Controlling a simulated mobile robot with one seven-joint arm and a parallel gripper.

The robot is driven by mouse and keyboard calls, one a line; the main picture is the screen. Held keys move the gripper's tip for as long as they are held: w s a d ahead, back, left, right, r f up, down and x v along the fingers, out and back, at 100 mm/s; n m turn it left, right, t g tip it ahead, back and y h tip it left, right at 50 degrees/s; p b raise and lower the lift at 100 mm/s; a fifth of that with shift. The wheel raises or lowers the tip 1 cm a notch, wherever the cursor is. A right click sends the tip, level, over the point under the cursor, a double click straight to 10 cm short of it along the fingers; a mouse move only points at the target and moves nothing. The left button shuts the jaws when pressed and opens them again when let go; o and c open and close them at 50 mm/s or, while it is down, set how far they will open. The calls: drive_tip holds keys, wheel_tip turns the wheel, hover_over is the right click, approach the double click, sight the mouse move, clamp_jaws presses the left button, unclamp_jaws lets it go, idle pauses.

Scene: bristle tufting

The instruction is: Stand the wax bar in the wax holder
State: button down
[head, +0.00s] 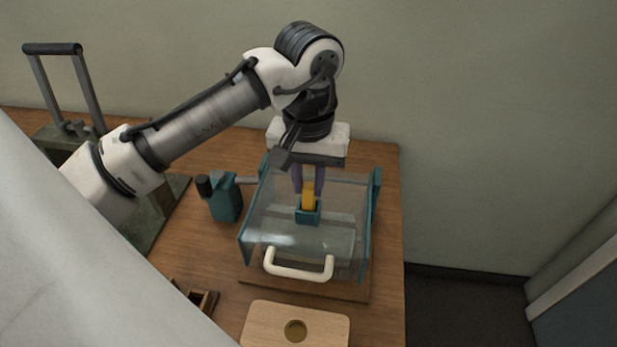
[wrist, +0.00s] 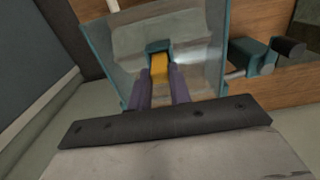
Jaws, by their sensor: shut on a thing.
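The wax bar (head: 308,195) is a yellow-orange bar, upright between my fingers. My gripper (head: 308,184) has two purple fingers and is shut on the bar. The wax holder (head: 307,217) is a small teal open box, and the bar's lower end is at its opening. I cannot tell how deep the bar sits in it. In the wrist view the bar (wrist: 160,68) runs from between the fingers (wrist: 160,82) to the teal holder (wrist: 157,46).
A clear guard with teal side panels (head: 374,205) and a cream handle (head: 299,273) surrounds the holder. A teal device (head: 226,198) stands left of it. A wooden block with a round recess (head: 268,317) lies in front. A metal frame with a black bar (head: 52,48) stands far left.

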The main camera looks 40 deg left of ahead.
drive_tip(key=shift+f, duration=0.3)
drive_tip(key=c, duration=1.2)
unclamp_jaws()
drive_tip(key=shift+o, duration=0.4)
drive_tip(key=o, duration=0.3)
drive_tip(key=shift+r+p, duration=3.35)
drive_tip(key=shift+r, duration=0.15)
